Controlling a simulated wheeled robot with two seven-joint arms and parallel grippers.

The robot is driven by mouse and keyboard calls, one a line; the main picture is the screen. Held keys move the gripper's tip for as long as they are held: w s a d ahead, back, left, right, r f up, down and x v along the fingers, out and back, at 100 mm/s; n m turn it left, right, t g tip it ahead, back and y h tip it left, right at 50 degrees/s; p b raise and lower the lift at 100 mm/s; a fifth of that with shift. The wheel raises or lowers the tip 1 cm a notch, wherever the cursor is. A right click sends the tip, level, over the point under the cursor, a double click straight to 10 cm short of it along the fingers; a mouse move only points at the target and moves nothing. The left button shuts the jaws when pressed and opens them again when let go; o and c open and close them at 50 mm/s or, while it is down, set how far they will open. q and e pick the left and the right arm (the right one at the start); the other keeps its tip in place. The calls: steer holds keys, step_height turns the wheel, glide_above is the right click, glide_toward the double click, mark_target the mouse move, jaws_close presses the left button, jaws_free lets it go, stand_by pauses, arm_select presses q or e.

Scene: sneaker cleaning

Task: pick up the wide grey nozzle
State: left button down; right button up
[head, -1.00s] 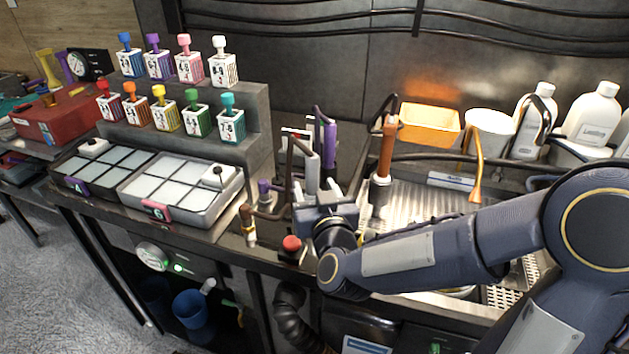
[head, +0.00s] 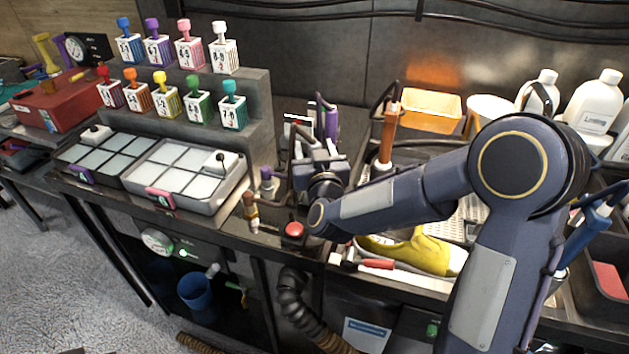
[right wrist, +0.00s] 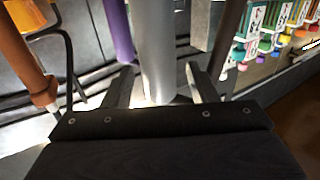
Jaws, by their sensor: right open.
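The wide grey nozzle (right wrist: 157,45) is an upright light-grey tube in the right wrist view. It stands between the two fingers of my right gripper (right wrist: 159,80), which are spread apart with a finger on either side. I cannot tell whether either finger touches it. In the head view my right gripper (head: 319,158) is at the tool stand in the middle of the bench, and its body hides most of the nozzle. My left gripper is not in view.
A purple tool (head: 327,120) stands just behind the gripper, and an orange-brown handled tool (head: 389,137) stands to its right. A red button (head: 293,230) and a brown-and-brass fitting (head: 251,208) are in front. A yellow sneaker (head: 425,252) lies under my right arm.

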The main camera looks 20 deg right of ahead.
jaws_close()
steer(key=shift+r, duration=0.15)
